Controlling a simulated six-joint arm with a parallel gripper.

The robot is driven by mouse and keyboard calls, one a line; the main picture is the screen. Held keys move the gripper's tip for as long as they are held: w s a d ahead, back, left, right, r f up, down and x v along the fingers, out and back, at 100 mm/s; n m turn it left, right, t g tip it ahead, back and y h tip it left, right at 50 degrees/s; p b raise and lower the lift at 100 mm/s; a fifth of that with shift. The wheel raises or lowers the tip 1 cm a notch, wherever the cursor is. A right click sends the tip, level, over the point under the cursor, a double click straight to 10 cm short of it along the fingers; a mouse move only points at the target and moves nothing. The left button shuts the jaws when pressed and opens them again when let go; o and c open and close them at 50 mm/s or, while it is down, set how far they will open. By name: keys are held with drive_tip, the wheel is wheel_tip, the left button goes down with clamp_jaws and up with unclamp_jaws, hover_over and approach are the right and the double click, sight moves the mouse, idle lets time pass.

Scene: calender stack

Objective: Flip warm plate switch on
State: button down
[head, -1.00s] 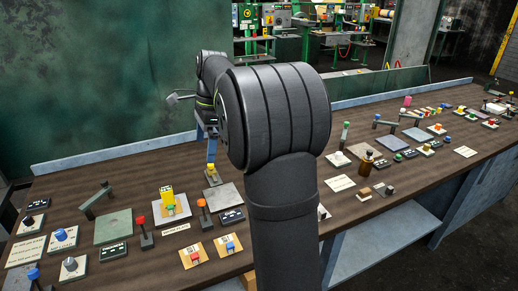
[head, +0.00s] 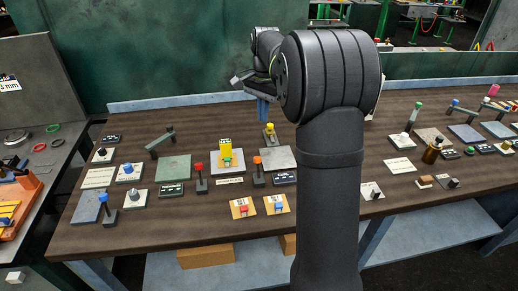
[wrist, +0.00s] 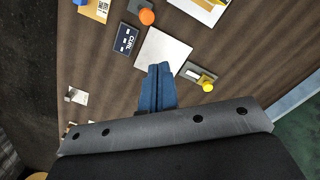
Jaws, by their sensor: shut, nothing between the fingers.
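My gripper (head: 263,112) is shut and empty, with its blue fingers pointing down above the back of the bench. In the wrist view the closed fingers (wrist: 158,72) hang over the edge of a light square plate (wrist: 163,52), beside a yellow-knobbed lever (wrist: 206,82). I cannot read which control is the warm plate switch. Two small switches on yellow cards, one red (head: 242,208) and one blue (head: 276,205), sit near the front edge. Red-knobbed (head: 199,178) and orange-knobbed (head: 258,172) levers stand behind them.
A label reading CURL (wrist: 127,40) lies by the plate in the wrist view. Knobs and plates fill the left part. A second bench with an orange tray (head: 18,205) stands at far left. My arm hides the bench's middle.

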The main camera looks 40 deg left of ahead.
sight(258, 167)
drive_tip(key=a+f+n, duration=0.1)
drive_tip(key=n, duration=0.1)
drive_tip(key=a+f+n, duration=0.1)
drive_tip(key=f+n, duration=0.1)
drive_tip(key=a+f+n+t+h, duration=0.1)
drive_tip(key=n, duration=0.2)
drive_tip(key=shift+w+f, duration=0.3)
drive_tip(key=shift+f, duration=0.1)
drive_tip(key=f, duration=0.3)
drive_tip(key=d+f, duration=0.1)
drive_tip(key=f, duration=0.5)
drive_tip(key=shift+d+f, duration=0.15)
drive_tip(key=shift+f, duration=0.25)
drive_tip(key=shift+s+d+r, duration=0.25)
drive_tip(key=shift+s+r, duration=0.05)
drive_tip(key=shift+s, duration=0.2)
drive_tip(key=shift+s+d+r, duration=0.25)
drive_tip(key=shift+s, duration=0.25)
drive_tip(key=shift+s+d+r, duration=0.2)
drive_tip(key=shift+s+d, duration=0.1)
drive_tip(key=shift+s, duration=0.25)
drive_tip(key=shift+r, duration=0.1)
